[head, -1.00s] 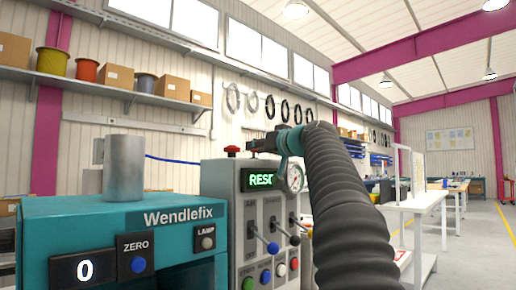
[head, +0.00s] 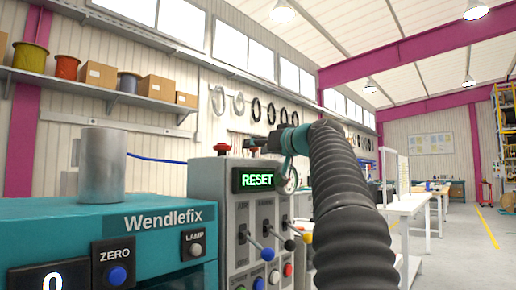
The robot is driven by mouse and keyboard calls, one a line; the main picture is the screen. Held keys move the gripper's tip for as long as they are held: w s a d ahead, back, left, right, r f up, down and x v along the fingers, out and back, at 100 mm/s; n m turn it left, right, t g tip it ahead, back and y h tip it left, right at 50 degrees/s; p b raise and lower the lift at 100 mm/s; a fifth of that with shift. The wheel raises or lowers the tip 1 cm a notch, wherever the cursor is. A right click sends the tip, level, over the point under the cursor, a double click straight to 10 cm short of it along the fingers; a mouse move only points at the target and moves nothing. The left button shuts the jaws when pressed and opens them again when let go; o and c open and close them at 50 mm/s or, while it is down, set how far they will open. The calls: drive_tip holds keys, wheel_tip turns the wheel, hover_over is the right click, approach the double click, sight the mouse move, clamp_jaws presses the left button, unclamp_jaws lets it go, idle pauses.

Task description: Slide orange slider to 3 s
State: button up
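A grey control panel (head: 207,210) stands in front of me with a lit green "RESET" display (head: 257,179). Below the display are upright slots with levers ending in a blue knob (head: 268,255), a black knob (head: 289,245) and a yellow-orange knob (head: 306,237). The yellow-orange knob is beside my arm, which covers the panel's right side. I cannot tell whether it is the orange slider, and no 3 s mark is readable. My gripper (head: 254,145) is above the panel's top, pointing left, apart from the levers. Its fingers are too small to judge.
A red mushroom button (head: 222,149) tops the panel. A round gauge (head: 291,183) is mostly hidden by my arm. A teal "Wendlefix" machine (head: 165,245) with ZERO and LAMP buttons and a metal cylinder (head: 103,168) stands left. White tables (head: 405,208) and open floor lie right.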

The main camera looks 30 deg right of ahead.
drive_tip(key=s+d, duration=0.1)
drive_tip(key=s, duration=1.1)
drive_tip(key=shift+d, duration=0.4)
drive_tip(key=shift+w, duration=0.1)
